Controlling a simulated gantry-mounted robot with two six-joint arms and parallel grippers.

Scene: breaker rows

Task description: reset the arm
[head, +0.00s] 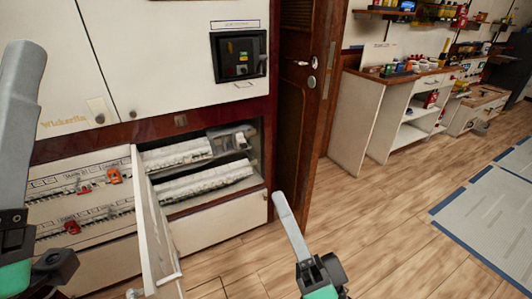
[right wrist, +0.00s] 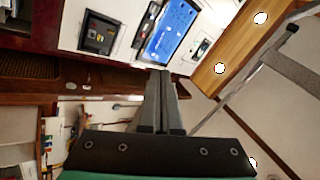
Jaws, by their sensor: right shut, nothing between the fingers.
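My right gripper (head: 280,203) points up at the lower middle of the head view, in front of the floor and apart from the cabinet. In the right wrist view its two grey fingers (right wrist: 163,78) lie together, with nothing between them. My left gripper (head: 26,62) stands upright at the left edge of the head view, large and partly cut off. Only one grey finger shape shows, so its opening is unclear. Behind it is a white breaker cabinet (head: 140,60). Its narrow lower door (head: 155,235) stands open beside breaker rows (head: 205,181).
Left of the door, a panel carries an orange switch (head: 113,175) and a red switch (head: 72,227). A dark control unit (head: 238,57) sits above. A brown wooden door (head: 303,105) stands beside the cabinet. Shelving (head: 400,120) is farther right. The wooden floor (head: 390,220) is largely clear.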

